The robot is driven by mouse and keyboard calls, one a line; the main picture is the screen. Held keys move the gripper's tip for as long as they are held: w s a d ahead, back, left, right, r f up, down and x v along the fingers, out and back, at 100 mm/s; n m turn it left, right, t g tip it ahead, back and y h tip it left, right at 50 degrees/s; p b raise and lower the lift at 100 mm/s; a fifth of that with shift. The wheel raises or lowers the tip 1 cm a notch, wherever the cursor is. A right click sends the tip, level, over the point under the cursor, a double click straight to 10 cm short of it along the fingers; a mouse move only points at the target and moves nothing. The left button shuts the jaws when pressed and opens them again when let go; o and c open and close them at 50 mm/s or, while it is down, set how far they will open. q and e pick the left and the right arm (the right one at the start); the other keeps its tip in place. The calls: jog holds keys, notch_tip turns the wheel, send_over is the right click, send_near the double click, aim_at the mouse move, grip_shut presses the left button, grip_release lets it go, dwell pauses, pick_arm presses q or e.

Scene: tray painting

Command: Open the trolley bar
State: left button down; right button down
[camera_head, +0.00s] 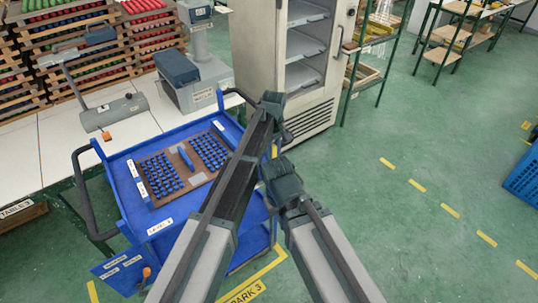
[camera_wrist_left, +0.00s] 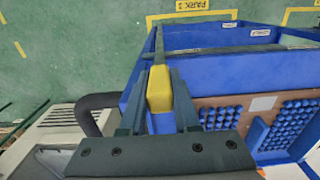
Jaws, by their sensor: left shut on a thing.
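The blue trolley (camera_head: 168,222) stands in front of me, with dark curved handles at its left and far right. My left gripper (camera_head: 272,104) is over its right side near the far corner. In the left wrist view the gripper (camera_wrist_left: 160,115) is shut on a yellow grip (camera_wrist_left: 159,88) beside the blue wall (camera_wrist_left: 215,36). A grey bar (camera_wrist_left: 240,48) runs across the trolley there; how it joins the yellow grip is unclear. My right gripper (camera_head: 282,180) is just right of the trolley; its fingers are not clear.
A rack of blue pieces (camera_head: 192,182) lies on the trolley top. A white fridge (camera_head: 318,75) with its shelves showing stands close behind the left gripper. A white table (camera_head: 60,160) is on the left. The green floor to the right is free up to a blue crate (camera_head: 525,172).

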pick_arm(q)
jog(key=shift+w+d, duration=0.15)
jog(key=c, duration=0.6)
grip_release()
jog(key=shift+d, duration=0.1)
jog(key=shift+c, duration=0.2)
jog(key=shift+r, duration=0.15)
jog(key=shift+r+p, duration=0.55)
jog(key=shift+p, duration=0.15)
notch_tip(320, 180, up, 12)
jog(key=p, duration=1.2)
jog(key=shift+r, duration=0.25)
